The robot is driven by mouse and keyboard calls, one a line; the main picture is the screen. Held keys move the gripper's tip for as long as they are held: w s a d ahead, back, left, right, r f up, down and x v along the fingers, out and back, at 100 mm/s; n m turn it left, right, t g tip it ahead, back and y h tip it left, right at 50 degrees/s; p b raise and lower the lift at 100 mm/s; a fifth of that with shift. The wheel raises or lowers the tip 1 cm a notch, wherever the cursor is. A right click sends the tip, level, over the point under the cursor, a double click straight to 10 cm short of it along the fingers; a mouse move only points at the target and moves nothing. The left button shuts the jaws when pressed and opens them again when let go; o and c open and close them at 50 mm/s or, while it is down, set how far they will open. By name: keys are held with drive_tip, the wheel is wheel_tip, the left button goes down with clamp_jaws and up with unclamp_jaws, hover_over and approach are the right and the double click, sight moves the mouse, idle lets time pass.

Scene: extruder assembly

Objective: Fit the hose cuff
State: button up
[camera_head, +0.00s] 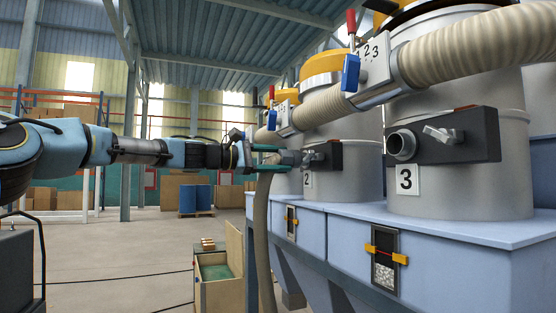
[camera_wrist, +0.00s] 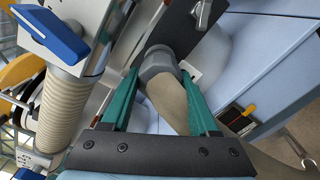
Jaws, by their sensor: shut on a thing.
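My gripper (camera_head: 290,157) is shut on the grey hose cuff (camera_wrist: 158,62), with one teal finger on each side of it in the wrist view. The beige hose (camera_wrist: 166,100) runs back from the cuff under the gripper and hangs toward the floor in the head view (camera_head: 262,235). The cuff's far end is at the dark bracket (camera_head: 350,155) of hopper 2, close to its silver lever (camera_head: 314,157). The lever also shows in the wrist view (camera_wrist: 202,13). The port behind the cuff is hidden, and I cannot tell whether the cuff sits over it.
Hopper 3's bracket (camera_head: 468,135) has a bare pipe stub (camera_head: 402,145) and a lever. Ribbed hoses (camera_head: 470,48) with a blue handle (camera_head: 351,73) run above. A blue cabinet ledge (camera_head: 440,232) lies below. An open crate (camera_head: 218,289) stands on the floor, which has free room at left.

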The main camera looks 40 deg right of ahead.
drive_tip(key=shift+p+x, duration=0.4)
drive_tip(key=shift+x, duration=0.65)
idle(0.4)
drive_tip(key=o, duration=1.5)
drive_tip(key=b+v, duration=0.4)
drive_tip(key=v, duration=0.6)
drive_tip(key=shift+a, duration=0.35)
drive_tip(key=shift+w, duration=0.15)
